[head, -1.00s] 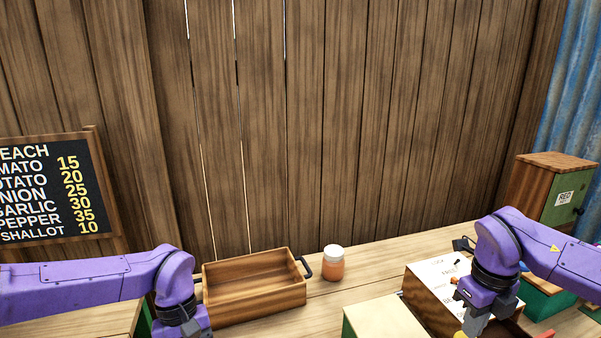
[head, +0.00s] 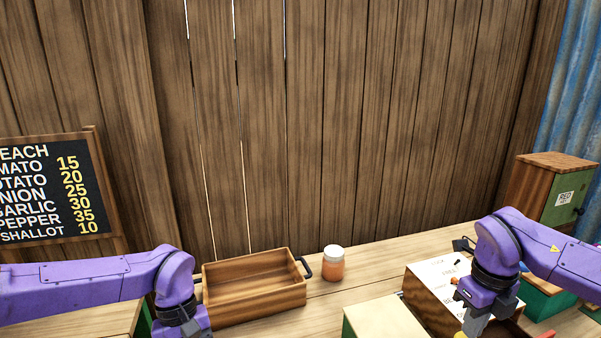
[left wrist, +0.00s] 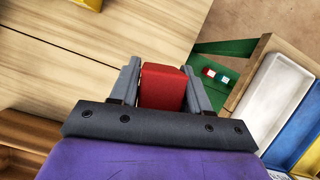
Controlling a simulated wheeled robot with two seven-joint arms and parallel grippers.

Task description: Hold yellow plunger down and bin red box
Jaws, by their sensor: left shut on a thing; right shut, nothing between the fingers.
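The red box (left wrist: 162,86) is between the fingers of my left gripper (left wrist: 160,72) in the left wrist view, and the gripper is shut on it. In the head view the left gripper's fingers and the red box are below the bottom edge. My right gripper (head: 474,324) is shut and empty at the front of a wooden box with a white lettered top (head: 441,277). Its fingertips are cut off by the bottom edge. I cannot make out the yellow plunger clearly, nor whether the right gripper touches it.
White (left wrist: 272,88), blue (left wrist: 293,122) and yellow (left wrist: 311,160) trays lie at the right of the left wrist view. In the head view, an open wooden crate (head: 255,300) and a jar (head: 333,265) stand on the table. A green-sided cabinet (head: 562,205) is far right.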

